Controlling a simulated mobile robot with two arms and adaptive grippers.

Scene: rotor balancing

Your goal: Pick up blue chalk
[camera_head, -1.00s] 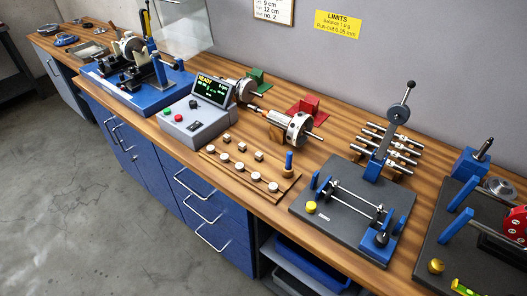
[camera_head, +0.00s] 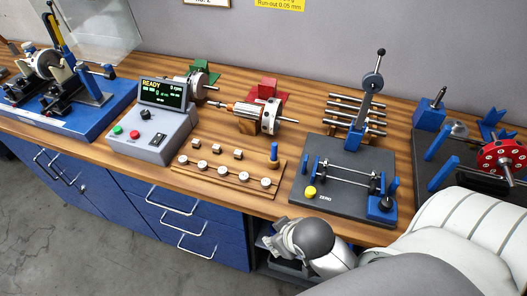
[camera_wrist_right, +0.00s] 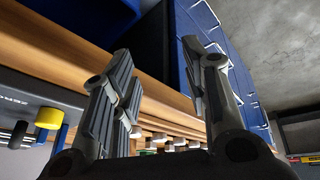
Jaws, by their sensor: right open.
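The blue chalk (camera_head: 274,152) is a short blue stick standing upright in a small wooden holder (camera_head: 273,163), at the right end of the wooden weight board (camera_head: 213,190). My right gripper (camera_head: 280,239) is in front of the bench's front edge, below the chalk and apart from it, partly hidden by its own wrist. In the right wrist view its two fingers (camera_wrist_right: 160,85) stand apart with nothing between them. I cannot make out the chalk for sure in that view. My left gripper is not in view.
A black fixture plate with a yellow knob (camera_head: 310,191) and a blue post stands right of the chalk. The grey control box (camera_head: 153,133) is left. A rotor (camera_head: 262,115) lies behind the chalk. The bench's front edge (camera_head: 230,206) lies between my right gripper and the chalk.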

